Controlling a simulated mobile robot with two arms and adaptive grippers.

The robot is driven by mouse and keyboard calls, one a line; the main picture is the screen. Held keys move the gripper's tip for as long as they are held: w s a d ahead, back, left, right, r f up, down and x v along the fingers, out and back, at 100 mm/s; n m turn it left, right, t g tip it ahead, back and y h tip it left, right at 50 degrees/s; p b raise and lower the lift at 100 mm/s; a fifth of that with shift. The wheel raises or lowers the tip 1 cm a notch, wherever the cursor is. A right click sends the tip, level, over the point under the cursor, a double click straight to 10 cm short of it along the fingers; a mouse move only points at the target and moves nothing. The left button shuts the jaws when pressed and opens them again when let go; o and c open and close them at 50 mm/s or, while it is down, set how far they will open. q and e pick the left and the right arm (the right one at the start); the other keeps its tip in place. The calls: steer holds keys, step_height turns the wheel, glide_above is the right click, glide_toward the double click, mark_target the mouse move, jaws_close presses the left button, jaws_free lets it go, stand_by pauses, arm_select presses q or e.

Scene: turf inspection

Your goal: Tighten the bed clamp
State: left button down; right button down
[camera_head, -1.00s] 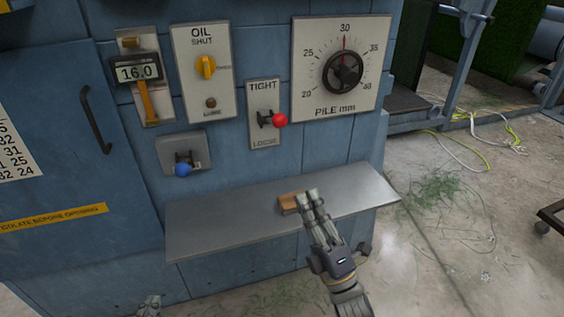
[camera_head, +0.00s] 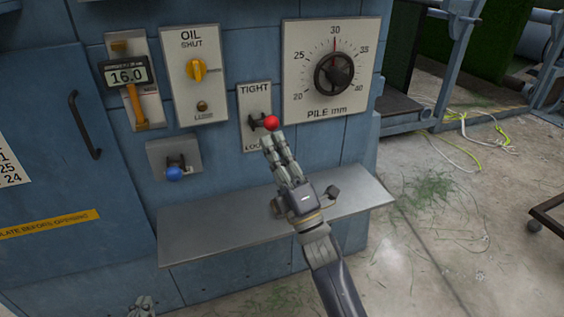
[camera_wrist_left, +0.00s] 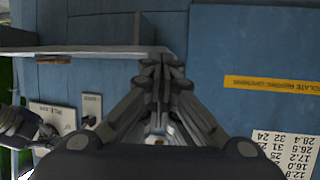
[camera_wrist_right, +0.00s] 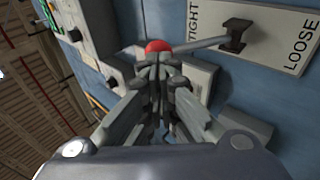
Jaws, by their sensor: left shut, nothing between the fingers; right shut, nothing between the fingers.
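The bed clamp lever is a dark pivot with a red knob (camera_head: 271,122) on a pale plate (camera_head: 255,98) marked TIGHT above and LOOSE below. The lever sticks out to the right, about midway between the words. My right gripper (camera_head: 272,141) is shut and empty, its fingertips just below the red knob and covering part of LOOSE. In the right wrist view the knob (camera_wrist_right: 157,46) shows just beyond the fingertips; I cannot tell whether they touch. My left gripper (camera_head: 143,302) is low at the bottom edge, and in the left wrist view its fingers (camera_wrist_left: 162,65) are shut and empty.
A metal shelf (camera_head: 215,237) juts out below the controls. An oil valve (camera_head: 196,70), pile dial (camera_head: 335,75), digital gauge (camera_head: 127,75) and blue-knobbed lever (camera_head: 173,173) surround the clamp plate. Loose cables (camera_head: 465,140) lie on the floor at right.

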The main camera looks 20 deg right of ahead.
mark_target(265, 123)
steer(key=shift+w+r, duration=0.1)
steer(key=shift+r, duration=0.1)
stand_by(0.3)
